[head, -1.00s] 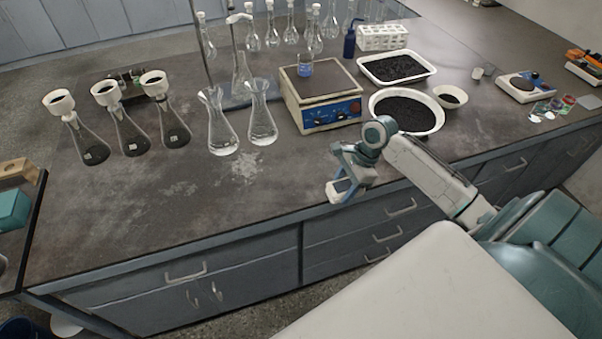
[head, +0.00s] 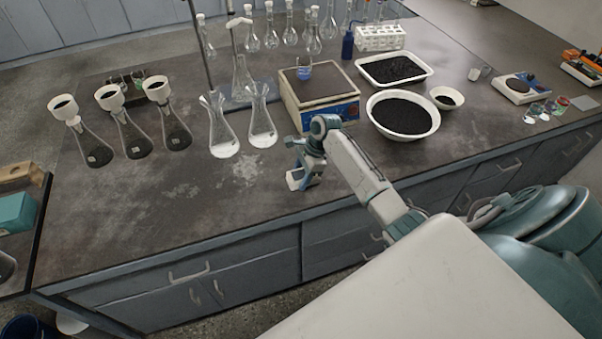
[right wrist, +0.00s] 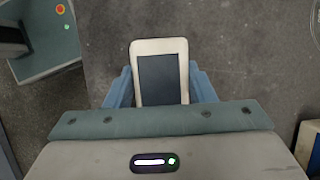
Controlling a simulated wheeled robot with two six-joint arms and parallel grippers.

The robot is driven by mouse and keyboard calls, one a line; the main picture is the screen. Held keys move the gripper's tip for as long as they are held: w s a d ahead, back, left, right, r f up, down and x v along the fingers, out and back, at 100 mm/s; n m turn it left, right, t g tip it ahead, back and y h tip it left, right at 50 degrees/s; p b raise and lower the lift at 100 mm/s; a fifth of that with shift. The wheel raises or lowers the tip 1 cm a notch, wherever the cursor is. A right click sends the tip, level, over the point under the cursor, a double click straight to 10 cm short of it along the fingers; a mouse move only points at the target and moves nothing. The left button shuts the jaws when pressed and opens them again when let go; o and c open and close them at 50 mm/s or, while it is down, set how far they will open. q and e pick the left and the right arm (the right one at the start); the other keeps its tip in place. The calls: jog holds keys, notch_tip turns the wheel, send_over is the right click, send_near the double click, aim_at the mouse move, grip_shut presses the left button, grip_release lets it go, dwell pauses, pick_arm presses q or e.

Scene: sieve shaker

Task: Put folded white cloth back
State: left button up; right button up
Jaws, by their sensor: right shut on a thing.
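My right gripper (head: 304,172) is over the front part of the dark bench top, in front of the blue-and-cream balance. It is shut on a small flat cream-white thing with a dark grey rectangular face (right wrist: 161,78). In the right wrist view this thing stands between the two blue fingers, and its light rim shows around the dark face. It looks more like a framed panel than cloth; I cannot tell whether it is the folded white cloth. I see no other folded white cloth. My left gripper is not in view.
The balance (head: 318,112) with a small blue-labelled beaker is just behind my right gripper. Two glass flasks (head: 221,132) stand left of it. A round bowl of black grains (head: 433,129) is to the right. The front left bench top (head: 150,215) is clear.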

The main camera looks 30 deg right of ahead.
jog(key=shift+f, duration=0.15)
jog(key=o, duration=1)
jog(key=shift+f, duration=0.1)
jog(key=shift+c, duration=0.2)
jog(key=b+v, duration=0.2)
jog(key=v, duration=1)
jog(key=shift+b, duration=0.35)
